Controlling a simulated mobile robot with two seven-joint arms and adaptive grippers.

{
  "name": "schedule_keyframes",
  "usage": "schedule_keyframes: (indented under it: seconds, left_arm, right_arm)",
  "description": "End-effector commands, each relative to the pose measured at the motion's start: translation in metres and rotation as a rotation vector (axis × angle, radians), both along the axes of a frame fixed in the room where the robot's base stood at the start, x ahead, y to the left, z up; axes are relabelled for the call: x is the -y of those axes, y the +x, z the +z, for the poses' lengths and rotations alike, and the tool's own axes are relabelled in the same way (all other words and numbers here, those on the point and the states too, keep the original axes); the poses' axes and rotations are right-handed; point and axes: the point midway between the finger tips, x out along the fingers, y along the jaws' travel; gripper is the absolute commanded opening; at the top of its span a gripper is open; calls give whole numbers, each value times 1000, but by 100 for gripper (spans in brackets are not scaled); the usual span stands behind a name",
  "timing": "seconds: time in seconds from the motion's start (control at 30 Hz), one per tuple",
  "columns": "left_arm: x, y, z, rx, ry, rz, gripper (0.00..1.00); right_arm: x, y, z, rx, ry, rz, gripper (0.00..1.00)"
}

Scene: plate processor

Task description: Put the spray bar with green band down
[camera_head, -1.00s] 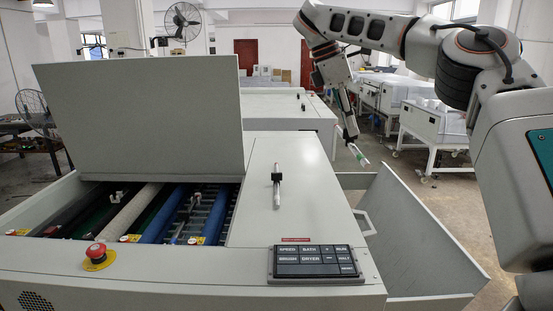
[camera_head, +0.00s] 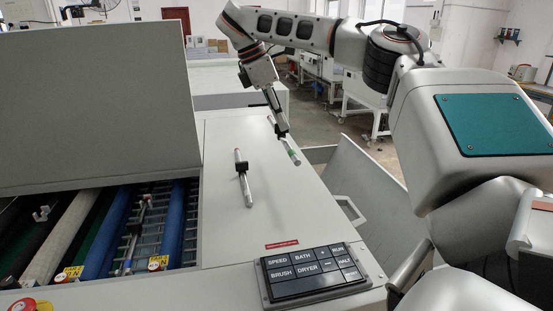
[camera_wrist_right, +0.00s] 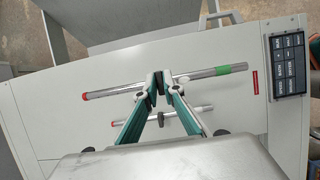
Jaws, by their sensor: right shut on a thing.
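The spray bar with green band is a thin grey bar with a red end and a green band near its other end. In the head view it (camera_head: 286,145) is tilted over the right side of the machine's flat top (camera_head: 285,205). My right gripper (camera_head: 283,132) is shut on it. In the right wrist view my right gripper (camera_wrist_right: 160,80) grips the bar (camera_wrist_right: 199,75) around its middle, and the bar lies across the fingertips. I cannot tell how high above the top the bar is. My left gripper is not in view.
Another bar (camera_head: 246,190), with a red end and a black clamp, is on the flat top to the left. A control panel (camera_head: 312,273) is at the front. The open roller bay (camera_head: 110,225) is on the left, below a raised lid (camera_head: 95,110). The top between bar and panel is clear.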

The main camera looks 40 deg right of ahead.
Motion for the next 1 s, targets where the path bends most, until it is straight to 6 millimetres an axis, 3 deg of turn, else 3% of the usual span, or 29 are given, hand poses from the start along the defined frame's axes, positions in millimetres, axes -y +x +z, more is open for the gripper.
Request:
schedule_keyframes:
  seconds: [0.1,0.3,0.73,1.0]
  left_arm:
    - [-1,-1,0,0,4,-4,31]
    - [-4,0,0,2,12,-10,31]
    - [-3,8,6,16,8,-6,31]
    - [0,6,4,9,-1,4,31]
  right_arm:
    - [0,-1,-32,-5,3,2,0]
    - [0,0,-69,-2,1,2,0]
    - [0,0,-113,-2,0,1,0]
    - [0,0,-119,1,-1,-1,0]
